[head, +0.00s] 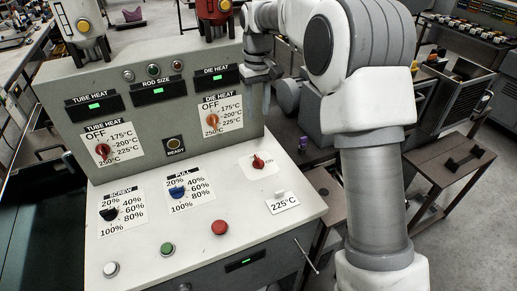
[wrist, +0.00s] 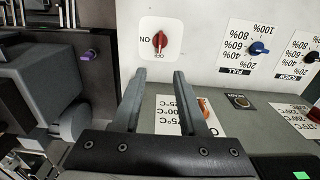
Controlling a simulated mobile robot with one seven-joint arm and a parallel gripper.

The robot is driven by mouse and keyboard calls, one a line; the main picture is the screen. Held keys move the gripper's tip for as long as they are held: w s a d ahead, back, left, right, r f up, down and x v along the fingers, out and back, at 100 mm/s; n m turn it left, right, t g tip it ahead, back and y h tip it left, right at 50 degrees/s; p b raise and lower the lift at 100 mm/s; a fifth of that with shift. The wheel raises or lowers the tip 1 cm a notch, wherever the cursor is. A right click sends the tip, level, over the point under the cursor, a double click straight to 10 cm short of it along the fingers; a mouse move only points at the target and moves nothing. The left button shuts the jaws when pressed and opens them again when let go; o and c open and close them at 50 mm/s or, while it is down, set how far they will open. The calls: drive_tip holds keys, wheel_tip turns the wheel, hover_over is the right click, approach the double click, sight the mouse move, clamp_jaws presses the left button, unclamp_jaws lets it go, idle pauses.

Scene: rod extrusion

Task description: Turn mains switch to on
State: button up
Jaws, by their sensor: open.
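The mains switch (head: 258,162) is a red knob on a white plate on the sloped console top, at its right side. In the wrist view the switch (wrist: 160,41) is upper centre, with ON printed to its left and OFF below it. Its handle runs up and down in that view, in line with the OFF label. My gripper (wrist: 160,74) is open and empty, its two fingers spread below the switch plate in the picture and apart from the knob. In the head view my gripper (head: 265,93) is by the right edge of the upright panel, partly hidden by my arm.
The orange die heat knob (head: 211,119) is on the upright panel close to my gripper. The blue pull knob (head: 178,192), black screw knob (head: 109,214) and red button (head: 219,228) are on the sloped top. A 225°C sign (head: 285,204) stands near its right edge.

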sight(258, 158)
wheel_tip(258, 158, down, 17)
drive_tip(key=shift+f+b, duration=0.2)
drive_tip(key=shift+b, duration=0.15)
clamp_jaws()
idle(0.4)
